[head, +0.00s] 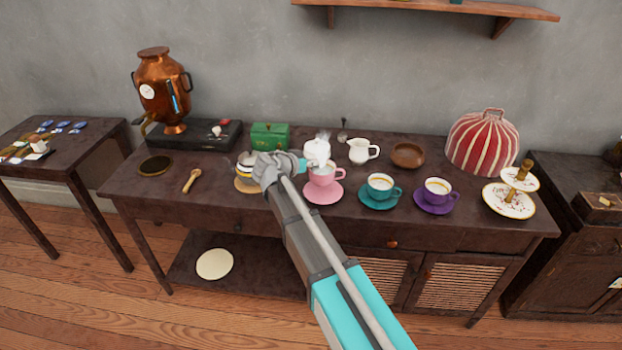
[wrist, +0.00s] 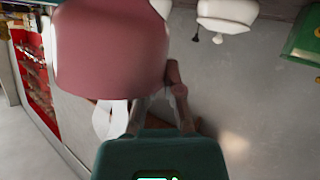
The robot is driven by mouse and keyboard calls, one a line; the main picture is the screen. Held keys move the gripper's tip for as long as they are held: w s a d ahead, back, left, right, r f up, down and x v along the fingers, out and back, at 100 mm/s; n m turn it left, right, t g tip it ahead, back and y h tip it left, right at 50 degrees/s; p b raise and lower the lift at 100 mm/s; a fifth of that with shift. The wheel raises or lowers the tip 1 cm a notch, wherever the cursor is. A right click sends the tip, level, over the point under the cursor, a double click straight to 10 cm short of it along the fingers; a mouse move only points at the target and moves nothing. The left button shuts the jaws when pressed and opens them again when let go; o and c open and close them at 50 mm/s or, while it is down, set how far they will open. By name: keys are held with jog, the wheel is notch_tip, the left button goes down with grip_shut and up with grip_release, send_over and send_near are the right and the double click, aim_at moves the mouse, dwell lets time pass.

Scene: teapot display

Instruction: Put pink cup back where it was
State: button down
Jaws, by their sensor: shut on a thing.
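The pink cup (head: 322,176) is upright at the pink saucer (head: 323,194) near the middle of the table. I cannot tell whether the cup touches the saucer or is held just above it. My gripper (head: 300,165) is at the cup's left side and shut on it. In the wrist view the pink cup (wrist: 110,50) is large and close, and it hides part of the fingers of my gripper (wrist: 155,112).
A teal cup (head: 380,184) and a purple cup (head: 437,190) stand on saucers to the right. A yellow-banded cup (head: 246,164) is left of my gripper, partly hidden. A white object (head: 317,151), white jug (head: 360,151) and green box (head: 269,136) stand behind.

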jog(key=shift+w+d+f+b, duration=0.15)
jog(key=shift+w+f+b, duration=0.2)
jog(key=shift+w+f, duration=0.2)
jog(key=shift+f, duration=0.1)
jog(key=shift+w+d+f+b, duration=0.1)
jog(key=shift+w+f+b, duration=0.3)
jog(key=shift+f+b, duration=0.35)
jog(key=shift+s+f+b, duration=0.1)
jog(key=shift+f+b, duration=1.1)
jog(key=shift+b, duration=0.05)
jog(key=shift+f, duration=0.15)
jog(key=c, duration=0.8)
grip_release()
jog(key=shift+r, duration=0.2)
